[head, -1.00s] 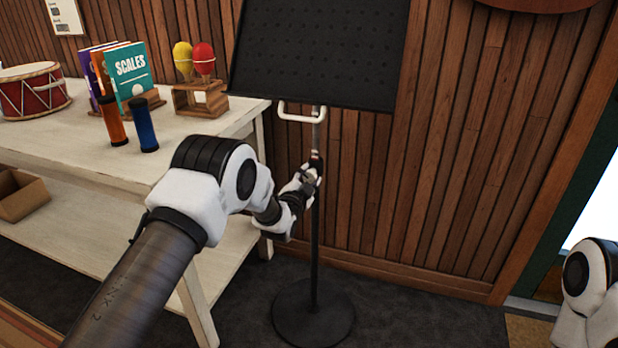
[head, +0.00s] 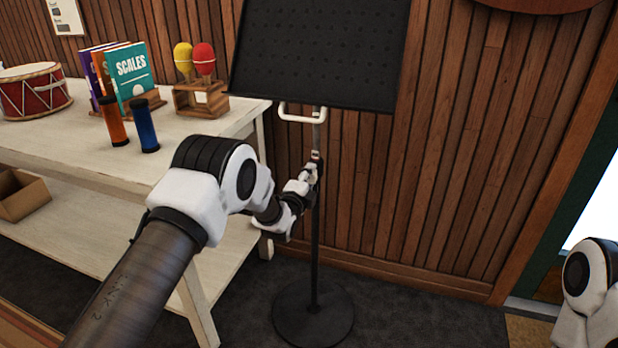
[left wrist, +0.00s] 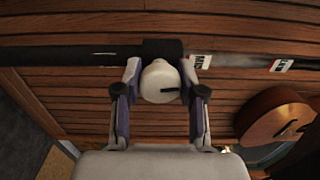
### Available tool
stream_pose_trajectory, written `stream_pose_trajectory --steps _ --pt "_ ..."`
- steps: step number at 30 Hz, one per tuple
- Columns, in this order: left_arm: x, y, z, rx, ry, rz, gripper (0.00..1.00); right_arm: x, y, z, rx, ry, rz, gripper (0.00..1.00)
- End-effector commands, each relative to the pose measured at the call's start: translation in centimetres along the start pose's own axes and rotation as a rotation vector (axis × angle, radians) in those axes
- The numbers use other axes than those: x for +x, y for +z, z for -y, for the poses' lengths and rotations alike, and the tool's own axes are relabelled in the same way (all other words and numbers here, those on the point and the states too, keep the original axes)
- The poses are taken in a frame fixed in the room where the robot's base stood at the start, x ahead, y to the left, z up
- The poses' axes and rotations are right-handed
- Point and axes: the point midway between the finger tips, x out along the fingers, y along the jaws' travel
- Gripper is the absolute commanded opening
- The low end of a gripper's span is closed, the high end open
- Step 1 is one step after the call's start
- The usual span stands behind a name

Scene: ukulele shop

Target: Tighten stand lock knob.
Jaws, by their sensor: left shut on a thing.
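The music stand (head: 320,55) has a black perforated desk, a thin upright pole and a round black base (head: 314,312) on the floor. In the left wrist view its pole (left wrist: 70,54) runs across the picture with a dark collar on it. The pale lock knob (left wrist: 160,82), with a dark mark on its face, sits at that collar. My left gripper (left wrist: 160,90) is shut on the knob, one finger on each side. In the head view my left gripper (head: 311,176) is at the pole below the desk. My right gripper is out of view.
A whitewashed table (head: 90,150) stands left of the pole, holding a red drum (head: 33,92), books (head: 128,75), two shakers (head: 147,126) and maracas on a wooden stand (head: 200,97). A wood-panelled wall (head: 440,180) is behind the stand.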

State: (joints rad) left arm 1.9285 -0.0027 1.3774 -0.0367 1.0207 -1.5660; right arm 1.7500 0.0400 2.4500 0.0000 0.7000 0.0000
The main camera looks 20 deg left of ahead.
Motion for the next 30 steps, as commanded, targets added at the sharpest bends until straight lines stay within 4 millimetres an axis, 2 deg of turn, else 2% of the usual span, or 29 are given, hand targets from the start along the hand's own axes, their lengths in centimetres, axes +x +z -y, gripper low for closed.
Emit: stream_pose_trajectory --steps 17,18,20,30 --pt "-0.01 -0.09 -0.03 0.047 0.001 -0.002 0.05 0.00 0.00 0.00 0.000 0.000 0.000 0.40" --pt "-0.01 -0.09 -0.03 0.047 0.001 -0.002 0.43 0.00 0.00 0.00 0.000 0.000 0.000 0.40" --pt "-0.01 -0.09 -0.04 0.046 0.001 -0.002 0.65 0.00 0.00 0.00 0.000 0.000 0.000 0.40" --pt "-0.16 -0.03 -0.03 0.045 0.001 -0.001 0.66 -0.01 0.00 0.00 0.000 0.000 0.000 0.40"
